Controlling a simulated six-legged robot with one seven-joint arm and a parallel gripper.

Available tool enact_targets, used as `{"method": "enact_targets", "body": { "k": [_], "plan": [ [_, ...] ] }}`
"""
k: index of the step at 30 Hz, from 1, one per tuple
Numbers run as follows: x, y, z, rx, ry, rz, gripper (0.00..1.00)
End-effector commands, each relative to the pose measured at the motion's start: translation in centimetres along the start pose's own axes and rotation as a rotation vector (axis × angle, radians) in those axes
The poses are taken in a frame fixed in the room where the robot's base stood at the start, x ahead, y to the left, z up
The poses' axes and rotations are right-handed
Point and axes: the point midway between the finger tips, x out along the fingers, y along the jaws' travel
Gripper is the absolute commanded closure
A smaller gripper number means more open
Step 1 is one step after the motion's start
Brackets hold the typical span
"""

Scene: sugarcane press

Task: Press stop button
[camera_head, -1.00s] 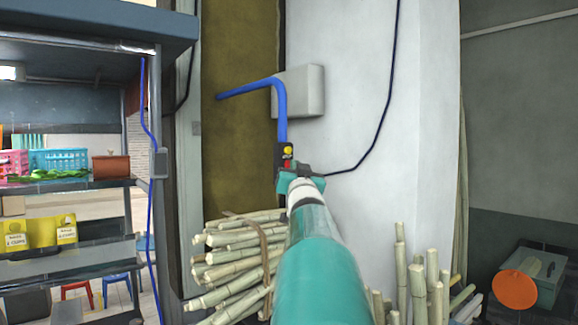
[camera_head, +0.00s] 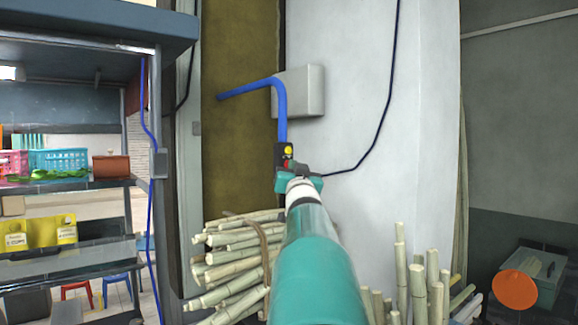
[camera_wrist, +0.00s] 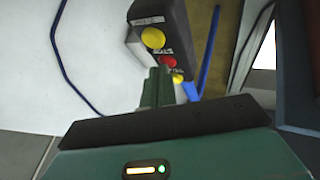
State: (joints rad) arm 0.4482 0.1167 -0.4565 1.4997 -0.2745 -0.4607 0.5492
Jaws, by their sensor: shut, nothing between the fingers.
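A black control box (camera_head: 281,155) hangs at the lower end of a bent blue pipe. It has a yellow button (camera_head: 288,150) above a red button (camera_head: 287,163). In the wrist view the box (camera_wrist: 165,18) shows a large yellow button (camera_wrist: 153,38), the red button (camera_wrist: 168,61) and a smaller yellow spot (camera_wrist: 177,78). The labels are too blurred to read. My gripper (camera_wrist: 158,74) is shut and empty, its fingertips just beside the red button in the picture. I cannot tell whether they touch it. In the head view my wrist hides the box's lower part.
A grey wall box (camera_head: 303,90) sits behind the blue pipe (camera_head: 281,115). A dark blue cable (camera_head: 384,110) loops down the white wall to the control box. Shelves fill the left.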

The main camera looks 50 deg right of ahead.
Motion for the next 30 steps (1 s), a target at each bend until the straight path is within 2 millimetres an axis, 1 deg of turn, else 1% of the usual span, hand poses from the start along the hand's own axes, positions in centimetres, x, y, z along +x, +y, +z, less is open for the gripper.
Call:
{"method": "enact_targets", "body": {
  "k": [10,21,30],
  "plan": [
    [0.0,0.0,0.1,0.0,-0.001,-0.001,1.0],
    [-1.3,0.6,-0.7,0.0,0.0,-0.001,1.0],
    [-1.4,0.7,-0.7,0.0,0.0,-0.001,1.0]
  ]
}}
